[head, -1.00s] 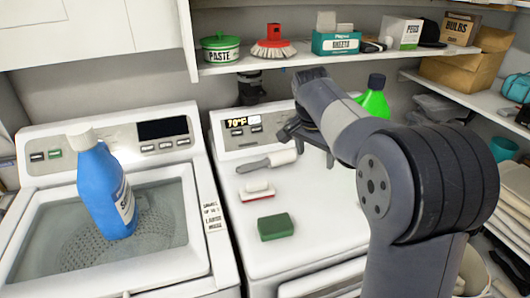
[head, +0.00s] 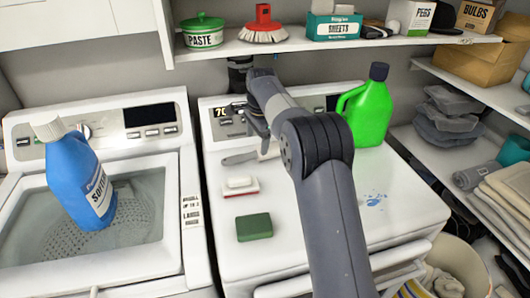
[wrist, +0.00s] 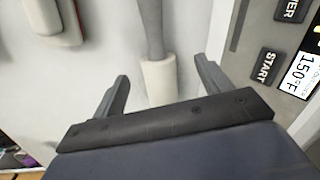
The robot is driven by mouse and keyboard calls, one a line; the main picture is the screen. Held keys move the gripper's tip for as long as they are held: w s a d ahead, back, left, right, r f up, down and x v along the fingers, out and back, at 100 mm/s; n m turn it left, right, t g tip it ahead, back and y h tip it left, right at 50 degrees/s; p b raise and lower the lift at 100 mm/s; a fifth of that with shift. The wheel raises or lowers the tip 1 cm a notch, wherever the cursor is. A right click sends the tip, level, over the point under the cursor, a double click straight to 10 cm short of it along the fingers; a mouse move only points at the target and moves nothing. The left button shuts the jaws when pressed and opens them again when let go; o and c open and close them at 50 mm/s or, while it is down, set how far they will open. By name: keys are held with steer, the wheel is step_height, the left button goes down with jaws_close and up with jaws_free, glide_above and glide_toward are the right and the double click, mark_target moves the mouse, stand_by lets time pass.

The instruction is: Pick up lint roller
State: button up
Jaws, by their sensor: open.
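The lint roller, with a grey handle and white roll, lies on top of the right-hand white machine. In the head view its handle (head: 240,158) shows, while my arm partly hides its roll end. In the wrist view the white roll (wrist: 160,82) lies between my finger tips, with the handle running up and away. My gripper (wrist: 161,70) is open, one finger on each side of the roll. In the head view my gripper (head: 258,122) is over the roll end, near the control panel. I cannot tell its exact height above the roll.
A red-and-white brush (head: 240,187) and a green sponge (head: 254,227) lie in front of the roller. A green jug (head: 369,112) stands to the right. A blue bottle (head: 80,180) stands on the left machine (head: 168,262). A shelf (head: 330,45) hangs above.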

mark_target(256, 152)
steer(key=shift+w+a+f+p, duration=0.15)
steer(key=shift+f+p, duration=0.35)
steer(key=shift+f, duration=2.15)
steer(key=shift+c, duration=0.5)
steer(key=c, duration=1)
steer(key=shift+r, duration=0.1)
steer(key=shift+s+r+b, duration=0.15)
steer(key=shift+s+b, duration=0.05)
steer(key=shift+b, duration=0.15)
step_height(256, 152, up, 7)
steer(key=shift+f, duration=0.1)
steer(key=s+d+b, duration=0.1)
steer(key=s+b, duration=0.1)
steer(key=s, duration=0.4)
steer(key=s+d+b, duration=0.1)
steer(key=s+b, duration=0.1)
steer(key=s, duration=0.5)
steer(key=s+d+b, duration=0.2)
steer(key=s, duration=0.4)
steer(key=shift+s+f, duration=0.15)
